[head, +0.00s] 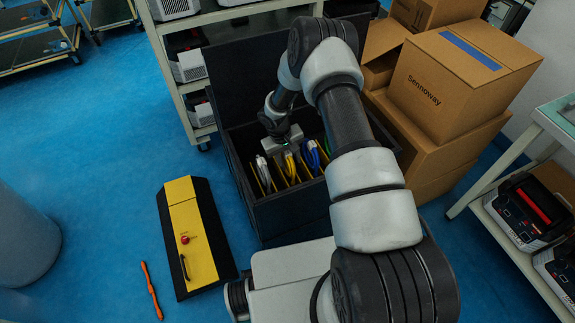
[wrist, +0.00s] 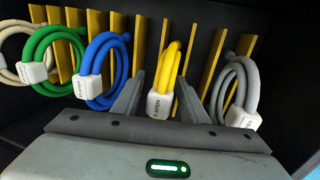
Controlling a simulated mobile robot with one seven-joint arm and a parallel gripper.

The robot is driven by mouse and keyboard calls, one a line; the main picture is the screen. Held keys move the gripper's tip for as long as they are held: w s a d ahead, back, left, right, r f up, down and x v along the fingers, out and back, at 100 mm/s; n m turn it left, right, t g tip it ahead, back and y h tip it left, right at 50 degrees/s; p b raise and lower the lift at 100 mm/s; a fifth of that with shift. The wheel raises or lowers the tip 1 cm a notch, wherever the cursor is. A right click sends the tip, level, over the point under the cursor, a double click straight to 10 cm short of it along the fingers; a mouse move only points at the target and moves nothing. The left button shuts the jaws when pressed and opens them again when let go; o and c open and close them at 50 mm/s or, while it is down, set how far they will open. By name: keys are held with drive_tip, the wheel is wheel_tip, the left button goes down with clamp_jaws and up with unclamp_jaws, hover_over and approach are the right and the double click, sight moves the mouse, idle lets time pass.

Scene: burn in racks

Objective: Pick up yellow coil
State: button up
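The yellow coil (wrist: 168,70) hangs between yellow dividers inside a black bin, with a white label tag at its near end. It also shows in the head view (head: 291,167), just below my gripper (head: 284,142). In the wrist view my gripper (wrist: 160,100) is open, with its two grey fingers on either side of the coil and its tag. I see no clear contact between the fingers and the coil. The coil's lower part is hidden behind the gripper body.
Blue (wrist: 104,70), green (wrist: 54,60) and cream (wrist: 12,50) coils hang to the left, and a grey coil (wrist: 236,85) to the right. Yellow dividers (wrist: 140,46) stand close together. The black bin (head: 290,210) has high walls. Cardboard boxes (head: 450,85) stand right of it.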

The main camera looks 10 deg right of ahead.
clamp_jaws()
drive_tip(key=shift+r, duration=0.1)
